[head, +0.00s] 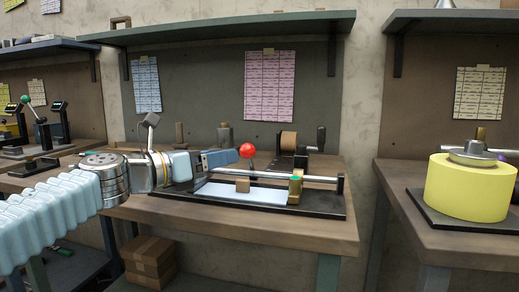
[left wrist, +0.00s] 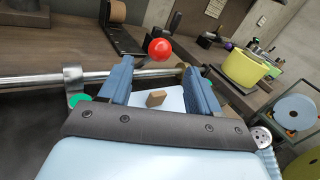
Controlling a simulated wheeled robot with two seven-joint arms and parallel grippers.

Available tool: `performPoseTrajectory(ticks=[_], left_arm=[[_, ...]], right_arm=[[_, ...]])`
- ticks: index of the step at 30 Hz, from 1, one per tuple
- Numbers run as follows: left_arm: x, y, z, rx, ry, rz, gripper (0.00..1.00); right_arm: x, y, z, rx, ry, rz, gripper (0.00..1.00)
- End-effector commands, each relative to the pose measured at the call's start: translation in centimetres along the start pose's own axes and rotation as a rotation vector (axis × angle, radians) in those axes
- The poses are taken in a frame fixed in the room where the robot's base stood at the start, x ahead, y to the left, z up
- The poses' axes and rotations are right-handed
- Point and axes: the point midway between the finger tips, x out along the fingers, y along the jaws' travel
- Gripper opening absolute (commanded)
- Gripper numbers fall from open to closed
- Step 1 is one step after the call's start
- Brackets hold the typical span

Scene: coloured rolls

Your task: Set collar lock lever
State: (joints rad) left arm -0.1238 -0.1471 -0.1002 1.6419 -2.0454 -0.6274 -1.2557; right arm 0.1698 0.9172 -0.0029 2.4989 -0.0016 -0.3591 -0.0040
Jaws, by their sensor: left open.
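A lever with a red ball knob (head: 247,150) stands up from the machine with the horizontal steel shaft (head: 315,178). The knob also shows in the left wrist view (left wrist: 160,49), just past the fingertips and between them in the picture. My left gripper (head: 236,157) is open and empty, its blue fingers just left of the knob in the head view. I cannot tell whether a finger touches the lever. The fingers also show in the left wrist view (left wrist: 158,66). A brass block with a green ring (head: 295,188) sits near the shaft's right part. My right gripper is not in view.
The machine's dark base tray (head: 325,211) lies on a wooden bench (head: 300,236). A small brown block (head: 243,185) sits on its pale plate. A brown roll (head: 288,141) stands behind. A yellow roll (head: 467,188) stands on the right bench, past a gap.

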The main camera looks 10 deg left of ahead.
Motion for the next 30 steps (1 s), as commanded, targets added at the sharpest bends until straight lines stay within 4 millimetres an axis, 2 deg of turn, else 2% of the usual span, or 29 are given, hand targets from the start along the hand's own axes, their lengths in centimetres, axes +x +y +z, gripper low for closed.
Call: performPoseTrajectory(ticks=[1,6,13,18,26,30], left_arm=[[1.4,-0.1,-0.1,0.0,0.003,-0.003,0.63],[5.4,-0.1,-0.1,-0.001,0.002,-0.003,0.63],[9.2,-0.1,0.0,-0.002,0.0,-0.002,0.63],[10.3,0.0,0.0,-0.002,0.0,-0.001,0.63],[10.4,0.0,0.0,-0.002,-0.001,0.0,0.63],[10.4,0.0,0.0,-0.002,-0.001,0.0,0.41]], right_arm=[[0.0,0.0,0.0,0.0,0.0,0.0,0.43],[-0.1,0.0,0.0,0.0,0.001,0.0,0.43],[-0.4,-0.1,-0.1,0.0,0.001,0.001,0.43],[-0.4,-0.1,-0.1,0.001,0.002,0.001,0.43],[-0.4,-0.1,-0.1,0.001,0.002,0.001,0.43],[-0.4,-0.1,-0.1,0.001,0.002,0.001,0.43]])
